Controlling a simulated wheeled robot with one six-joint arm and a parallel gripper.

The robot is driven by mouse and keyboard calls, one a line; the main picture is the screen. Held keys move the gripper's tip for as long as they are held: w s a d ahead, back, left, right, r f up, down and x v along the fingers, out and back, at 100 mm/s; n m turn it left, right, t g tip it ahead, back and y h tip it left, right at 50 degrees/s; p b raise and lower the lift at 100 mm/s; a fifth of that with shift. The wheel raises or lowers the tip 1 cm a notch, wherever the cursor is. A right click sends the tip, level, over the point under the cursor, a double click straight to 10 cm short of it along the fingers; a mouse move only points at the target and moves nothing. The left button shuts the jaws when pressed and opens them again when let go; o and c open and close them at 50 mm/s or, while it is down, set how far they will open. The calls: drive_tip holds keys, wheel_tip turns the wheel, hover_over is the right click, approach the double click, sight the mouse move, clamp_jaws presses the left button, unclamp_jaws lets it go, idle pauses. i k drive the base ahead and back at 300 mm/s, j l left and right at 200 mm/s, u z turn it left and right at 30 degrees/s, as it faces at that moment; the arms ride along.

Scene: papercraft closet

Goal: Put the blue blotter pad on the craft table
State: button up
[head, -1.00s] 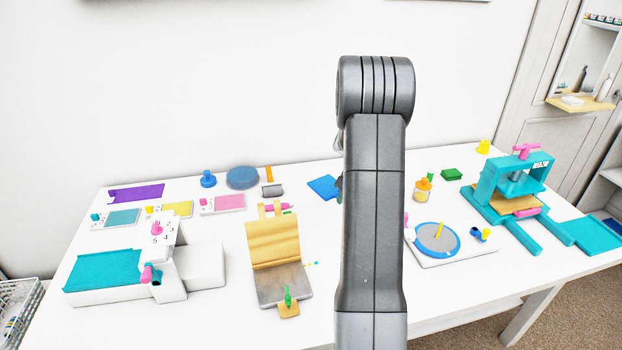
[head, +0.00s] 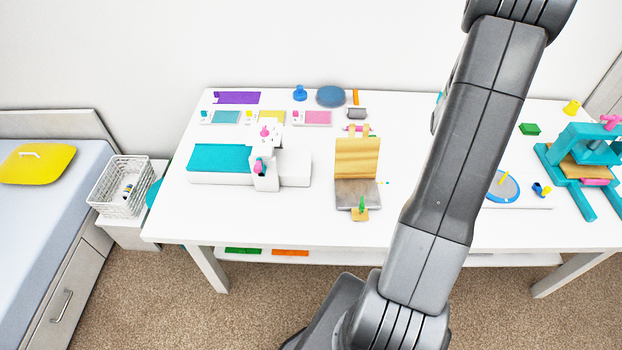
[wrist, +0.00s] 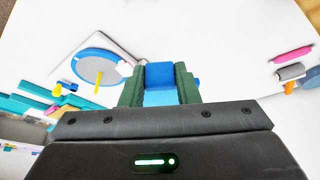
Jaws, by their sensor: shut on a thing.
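My gripper (wrist: 159,78) shows in the wrist view, with its two green fingers shut on the blue blotter pad (wrist: 159,72). The pad shows a darker blue face and a lighter blue part between the fingers. The white craft table (head: 300,218) spans the middle of the head view, and its bare top (wrist: 205,30) lies beyond the pad in the wrist view. In the head view my arm hides the gripper and the pad. I cannot tell how high the pad is above the table.
A white and teal machine (head: 218,158), a wooden stand (head: 357,160) and a teal press (head: 588,150) stand on the table. A round blue disc (head: 331,96) lies at the back. The front-left tabletop is clear. A white basket (head: 120,188) and a bed are at left.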

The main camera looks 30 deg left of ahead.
sight(190, 212)
drive_tip(key=k+j+u, duration=0.25)
drive_tip(key=k+j, duration=0.35)
drive_tip(key=k+j+u, duration=0.25)
drive_tip(key=k+j, duration=0.4)
drive_tip(key=i+j, duration=0.05)
drive_tip(key=j, duration=0.05)
